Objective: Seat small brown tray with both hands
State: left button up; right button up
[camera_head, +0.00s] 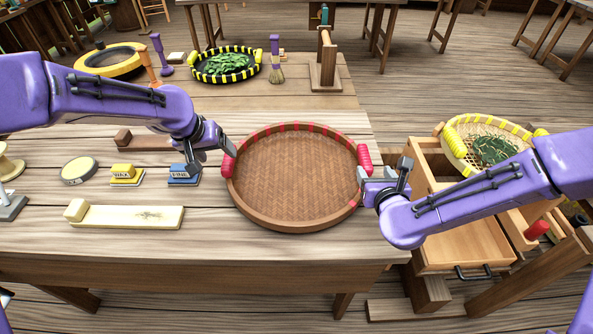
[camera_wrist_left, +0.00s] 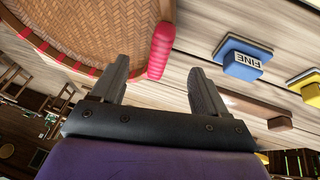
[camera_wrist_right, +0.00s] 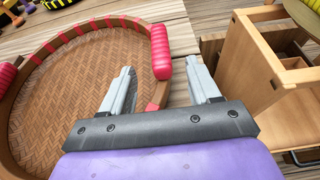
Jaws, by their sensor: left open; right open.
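The round brown woven tray (camera_head: 290,175) lies flat on the wooden table, near its front right corner. It has a red grip on each side: the left grip (camera_head: 228,158) and the right grip (camera_head: 364,158). My left gripper (camera_head: 212,156) is open beside the left grip. In the left wrist view that grip (camera_wrist_left: 160,50) shows beyond the open, empty fingers. My right gripper (camera_head: 384,176) is open, low beside the right grip. In the right wrist view that grip (camera_wrist_right: 161,52) lies beyond the empty fingers. I cannot tell whether any fingertip touches the tray.
Blue (camera_head: 184,175) and yellow (camera_head: 127,175) labelled blocks and a whetstone-like slab (camera_head: 125,215) lie left of the tray. A black-and-yellow basket of leaves (camera_head: 226,66) stands behind. A wooden drawer cabinet (camera_head: 465,245) with a yellow-rimmed basket (camera_head: 492,148) stands at the right.

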aim_at(231, 165)
pick_arm(q)
jog(key=x, duration=1)
jog(key=shift+w+f, duration=0.1)
jog(key=shift+w, duration=0.1)
pick_arm(e)
jog(key=x, duration=1)
jog(key=shift+w+f, duration=0.1)
pick_arm(q)
jog(key=c, duration=0.8)
pick_arm(e)
jog(key=c, duration=0.8)
pick_arm(q)
jog(key=c, duration=0.5)
pick_arm(e)
grip_shut()
